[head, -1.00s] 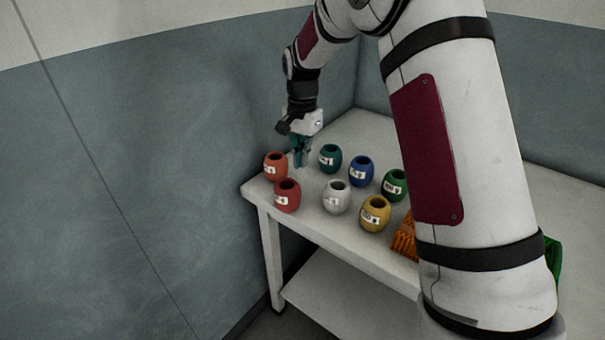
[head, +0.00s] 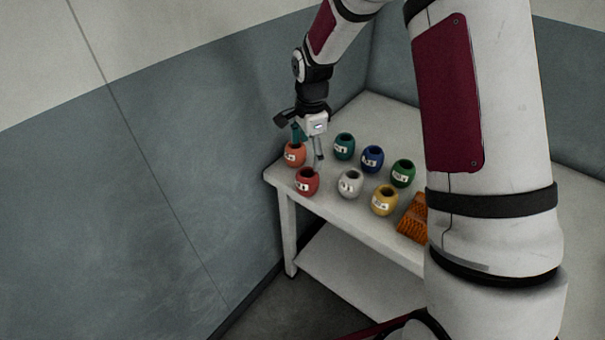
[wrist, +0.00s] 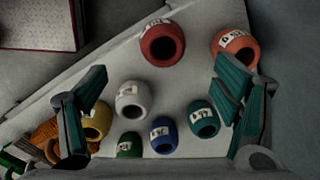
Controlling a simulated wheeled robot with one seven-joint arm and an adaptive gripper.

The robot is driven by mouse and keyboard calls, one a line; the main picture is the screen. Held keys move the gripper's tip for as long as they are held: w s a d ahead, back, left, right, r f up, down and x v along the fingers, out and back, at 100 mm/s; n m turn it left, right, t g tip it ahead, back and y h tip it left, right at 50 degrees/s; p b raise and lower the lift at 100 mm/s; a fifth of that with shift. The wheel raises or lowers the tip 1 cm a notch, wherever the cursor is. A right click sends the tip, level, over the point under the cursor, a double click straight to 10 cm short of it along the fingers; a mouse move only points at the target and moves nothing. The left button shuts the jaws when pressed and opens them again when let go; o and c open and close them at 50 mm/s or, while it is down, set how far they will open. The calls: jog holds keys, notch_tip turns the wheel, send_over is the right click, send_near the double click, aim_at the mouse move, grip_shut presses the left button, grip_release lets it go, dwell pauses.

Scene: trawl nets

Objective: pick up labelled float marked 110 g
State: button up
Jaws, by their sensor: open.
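Several barrel-shaped floats with white labels stand on the table; I cannot read the label marks surely, so I cannot tell which is 110 g. They are orange (head: 295,157), red (head: 305,188), teal (head: 341,153), blue (head: 369,165), white (head: 346,189), green (head: 400,181) and yellow (head: 380,208). My gripper (head: 307,148) is open and empty, above the orange and red floats at the table's left end. In the wrist view, the red float (wrist: 155,52) lies between and beyond the fingertips; the orange float (wrist: 240,60) is by the right finger.
The pale table (head: 350,228) has a lower shelf (head: 350,275) and stands near the wall. An orange net-like bundle (head: 411,222) lies right of the yellow float. The floats stand close together. The back of the tabletop (head: 385,115) looks bare.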

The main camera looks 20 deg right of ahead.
aim_at(308, 182)
jog(key=f, duration=0.8)
jog(key=shift+w+a+f, duration=0.15)
jog(key=shift+w+f, duration=0.1)
jog(key=shift+w, duration=0.1)
jog(key=shift+w+d+f+p, duration=0.1)
jog(key=shift+f+p, duration=0.1)
jog(key=shift+f, duration=0.7)
jog(key=shift+w+d+f+p, duration=0.15)
jog(key=shift+f, duration=0.7)
jog(key=shift+w+d+f+p, duration=0.1)
jog(key=shift+f+p, duration=0.1)
jog(key=shift+f, duration=0.7)
jog(key=c, duration=1.3)
jog(key=shift+r, duration=0.1)
